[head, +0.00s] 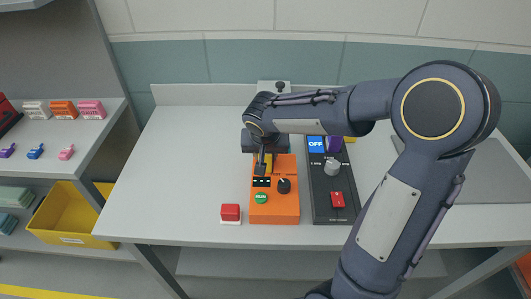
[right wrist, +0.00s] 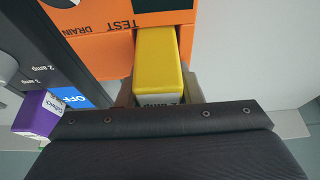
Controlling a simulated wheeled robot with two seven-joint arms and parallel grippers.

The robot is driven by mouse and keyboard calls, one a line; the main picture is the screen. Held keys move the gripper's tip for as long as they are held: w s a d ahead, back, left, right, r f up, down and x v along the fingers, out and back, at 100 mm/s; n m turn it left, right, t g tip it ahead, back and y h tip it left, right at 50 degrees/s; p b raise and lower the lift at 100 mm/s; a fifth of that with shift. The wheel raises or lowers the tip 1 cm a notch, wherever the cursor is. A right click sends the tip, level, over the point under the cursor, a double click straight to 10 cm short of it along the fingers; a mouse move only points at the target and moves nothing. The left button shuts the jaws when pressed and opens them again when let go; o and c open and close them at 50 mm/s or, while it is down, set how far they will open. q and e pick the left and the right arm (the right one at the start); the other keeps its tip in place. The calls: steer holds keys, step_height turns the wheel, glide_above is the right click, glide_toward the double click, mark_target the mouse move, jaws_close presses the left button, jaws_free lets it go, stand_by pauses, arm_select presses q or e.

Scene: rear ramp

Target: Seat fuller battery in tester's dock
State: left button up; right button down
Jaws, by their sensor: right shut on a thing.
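The orange tester (head: 275,205) stands on the bench with a green RUN button, a black knob and a small dark display. My right gripper (right wrist: 160,95) is shut on a yellow battery (right wrist: 158,58). In the right wrist view the battery's far end is at a slot in the orange tester (right wrist: 110,42) beside the TEST and DRAIN lettering; I cannot tell how deep it sits. In the head view my right arm partly hides the gripper and battery. A purple battery (right wrist: 38,112) is at the black charger (head: 327,185), partly hidden in the head view (head: 335,145). My left gripper is not in view.
The charger has a blue OFF screen (head: 316,144), a grey knob and a red button. A red and white block (head: 231,212) lies left of the tester. Shelves at left hold small coloured items and a yellow bin (head: 70,220). The bench's left half is clear.

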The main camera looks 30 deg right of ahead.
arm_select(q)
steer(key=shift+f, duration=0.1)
arm_select(e)
steer(key=c, duration=0.9)
jaws_free()
steer(key=v, duration=0.7)
steer(key=shift+s+a+r, duration=0.1)
steer(key=shift+s+r, duration=0.05)
steer(key=shift+r, duration=0.2)
arm_select(q)
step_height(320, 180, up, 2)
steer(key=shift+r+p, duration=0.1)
steer(key=shift+p, duration=0.95)
arm_select(e)
steer(key=s+a+n+y, duration=0.1)
steer(key=s+a+y, duration=0.1)
steer(key=s, duration=0.4)
steer(key=s+a+n+t+y, duration=0.1)
steer(key=s+a+n+y, duration=0.1)
steer(key=s, duration=0.5)
steer(key=s+a+n+y, duration=0.1)
steer(key=s+a+y, duration=0.1)
steer(key=s, duration=0.5)
steer(key=shift+s+a+f+n+t, duration=0.1)
steer(key=shift+s+f+n+t, duration=0.05)
steer(key=shift+f+n+t, duration=0.25)
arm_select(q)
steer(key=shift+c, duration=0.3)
arm_select(e)
steer(key=shift+c, duration=0.5)
